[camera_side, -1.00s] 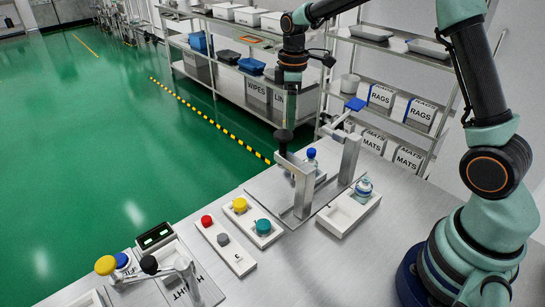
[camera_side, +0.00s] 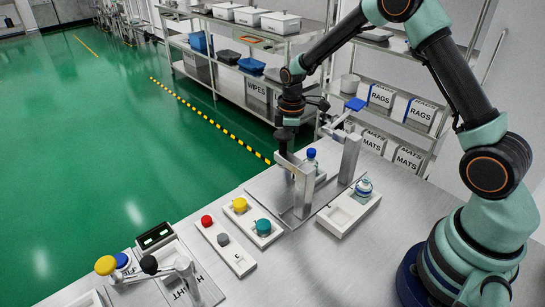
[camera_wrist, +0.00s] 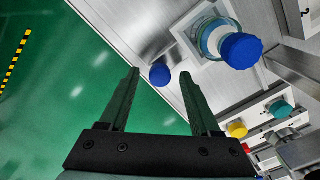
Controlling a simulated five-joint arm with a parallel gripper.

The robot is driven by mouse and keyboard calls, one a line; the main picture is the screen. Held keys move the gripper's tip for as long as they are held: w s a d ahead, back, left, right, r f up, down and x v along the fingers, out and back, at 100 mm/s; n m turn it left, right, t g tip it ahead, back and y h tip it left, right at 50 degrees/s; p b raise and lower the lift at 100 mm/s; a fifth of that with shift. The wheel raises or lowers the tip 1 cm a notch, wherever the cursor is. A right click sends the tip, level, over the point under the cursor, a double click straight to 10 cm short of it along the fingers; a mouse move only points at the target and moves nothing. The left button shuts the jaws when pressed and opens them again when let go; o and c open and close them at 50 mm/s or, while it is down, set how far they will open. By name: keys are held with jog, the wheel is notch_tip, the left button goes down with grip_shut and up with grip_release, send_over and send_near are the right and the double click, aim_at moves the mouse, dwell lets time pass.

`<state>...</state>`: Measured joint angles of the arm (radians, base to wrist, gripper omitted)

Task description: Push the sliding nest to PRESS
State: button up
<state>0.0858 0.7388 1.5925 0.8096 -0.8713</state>
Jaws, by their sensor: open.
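In the wrist view, a clear bottle (camera_wrist: 212,38) with a blue cap stands in a pale holder, which may be the sliding nest. A blue round knob (camera_wrist: 160,73) shows beside it near the table edge. My gripper (camera_wrist: 158,72) is open, its two dark fingers on either side of the knob in the picture; I cannot tell whether they touch it. In the side view the bottle (camera_side: 311,160) stands among the metal posts of the press frame (camera_side: 350,158). My fingers are mostly hidden behind the frame there. No PRESS label is readable.
A white tray (camera_side: 336,222) holding another bottle (camera_side: 363,187) lies right of the frame. Coloured buttons (camera_side: 239,205) and a lever fixture (camera_side: 186,266) stand front left. Bare table lies at front right.

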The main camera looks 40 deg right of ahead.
grip_shut()
dwell(1.3)
